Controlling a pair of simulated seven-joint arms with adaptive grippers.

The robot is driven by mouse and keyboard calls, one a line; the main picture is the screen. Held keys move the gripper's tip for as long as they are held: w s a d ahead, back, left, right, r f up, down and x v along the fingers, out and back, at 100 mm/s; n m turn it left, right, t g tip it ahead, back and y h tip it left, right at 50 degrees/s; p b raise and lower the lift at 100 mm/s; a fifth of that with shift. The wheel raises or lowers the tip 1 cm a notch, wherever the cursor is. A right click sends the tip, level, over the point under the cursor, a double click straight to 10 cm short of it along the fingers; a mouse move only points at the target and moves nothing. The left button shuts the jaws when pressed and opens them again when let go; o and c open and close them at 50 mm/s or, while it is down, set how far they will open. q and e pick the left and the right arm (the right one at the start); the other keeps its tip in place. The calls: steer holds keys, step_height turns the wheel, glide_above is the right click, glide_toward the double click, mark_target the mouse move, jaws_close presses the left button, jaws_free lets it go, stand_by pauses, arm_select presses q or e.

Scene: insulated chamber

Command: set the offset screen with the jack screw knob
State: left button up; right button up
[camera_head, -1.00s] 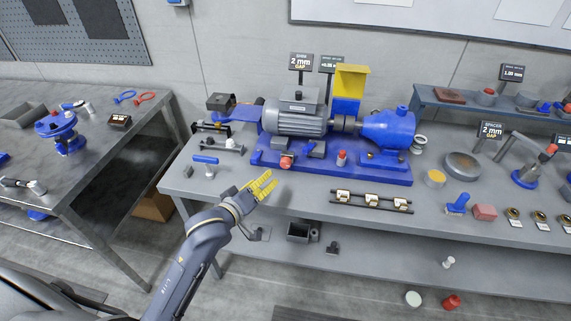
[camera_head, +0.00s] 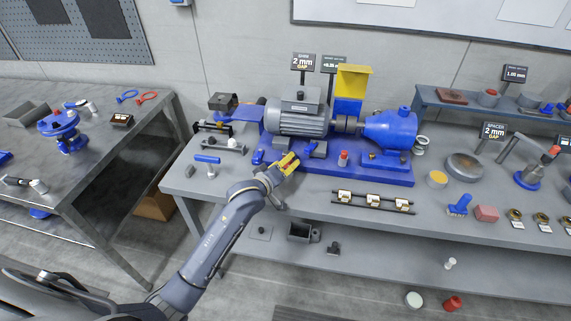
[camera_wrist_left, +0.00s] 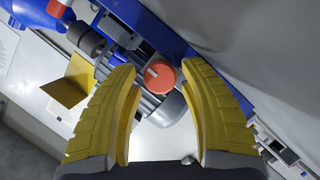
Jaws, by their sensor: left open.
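The jack screw knob (camera_wrist_left: 159,77) is a round red-orange knob with a pale mark on its face. In the left wrist view it lies between and beyond the yellow fingertips, with no clear contact. In the head view my gripper mostly hides it. My left gripper (camera_head: 288,162) is open at the front edge of the blue machine base (camera_head: 345,172), below the grey motor (camera_head: 296,121). Its two fingers (camera_wrist_left: 159,66) show spread in the wrist view. The offset screen (camera_head: 330,65) is a small dark sign with green digits behind the motor; its text is too small to read surely.
Another red-topped knob (camera_head: 343,157) stands on the base to the right. A blue-handled tool (camera_head: 207,160) lies left on the bench. A rail with several labelled blocks (camera_head: 372,201) lies in front.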

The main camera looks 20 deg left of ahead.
arm_select(q)
steer(key=shift+w, duration=0.1)
steer(key=shift+c, duration=0.3)
jaws_close()
